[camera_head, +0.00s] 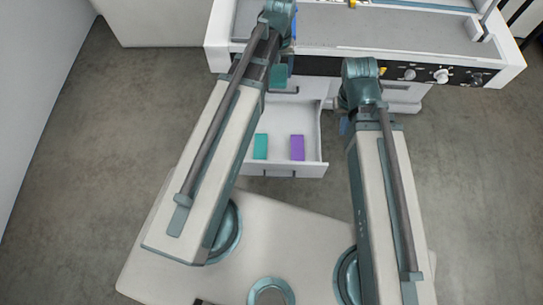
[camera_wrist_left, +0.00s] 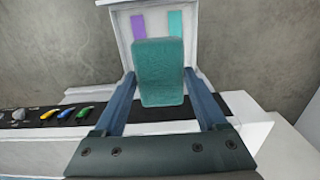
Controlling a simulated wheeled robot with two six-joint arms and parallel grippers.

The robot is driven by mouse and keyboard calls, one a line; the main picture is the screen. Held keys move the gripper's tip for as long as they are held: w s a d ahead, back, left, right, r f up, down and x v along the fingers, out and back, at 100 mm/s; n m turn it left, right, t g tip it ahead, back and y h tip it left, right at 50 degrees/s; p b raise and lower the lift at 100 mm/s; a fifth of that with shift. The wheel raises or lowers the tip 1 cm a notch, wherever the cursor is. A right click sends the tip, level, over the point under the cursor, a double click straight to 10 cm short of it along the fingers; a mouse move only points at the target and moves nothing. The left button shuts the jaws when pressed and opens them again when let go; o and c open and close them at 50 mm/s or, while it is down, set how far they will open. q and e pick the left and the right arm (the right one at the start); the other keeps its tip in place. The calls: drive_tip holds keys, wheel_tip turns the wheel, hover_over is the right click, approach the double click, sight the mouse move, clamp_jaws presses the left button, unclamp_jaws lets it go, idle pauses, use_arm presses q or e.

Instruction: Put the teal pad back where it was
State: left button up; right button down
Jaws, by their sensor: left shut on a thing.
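My left gripper (camera_wrist_left: 160,82) is shut on a teal pad (camera_wrist_left: 159,62), which stands between its two blue fingers. In the head view the held pad (camera_head: 279,76) shows partly, beside my left arm and above the back of an open white drawer (camera_head: 322,145). In the drawer lie another teal pad (camera_head: 261,147) on the left and a purple pad (camera_head: 297,147) on the right, with a gap between them. My right gripper (camera_head: 345,126) is right of the drawer, mostly hidden under its wrist; its jaws cannot be made out.
The drawer belongs to a white machine (camera_head: 400,40) with a dark knob panel (camera_head: 400,72). In the left wrist view, colored levers (camera_wrist_left: 65,113) are on its front. Bare grey floor (camera_head: 110,115) lies left of the drawer.

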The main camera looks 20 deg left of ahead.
use_arm(q)
wheel_tip(320, 180, down, 47)
drive_tip(key=d+b, duration=0.1)
drive_tip(key=b, duration=4.5)
drive_tip(key=shift+w+d+b, duration=0.3)
drive_tip(key=shift+w, duration=0.05)
wheel_tip(320, 180, down, 10)
drive_tip(key=b, duration=1)
drive_tip(key=shift+f, duration=0.15)
drive_tip(key=o, duration=1.1)
drive_tip(key=shift+o, duration=0.2)
drive_tip(key=shift+r, duration=0.2)
wheel_tip(320, 180, up, 12)
drive_tip(key=p, duration=1.2)
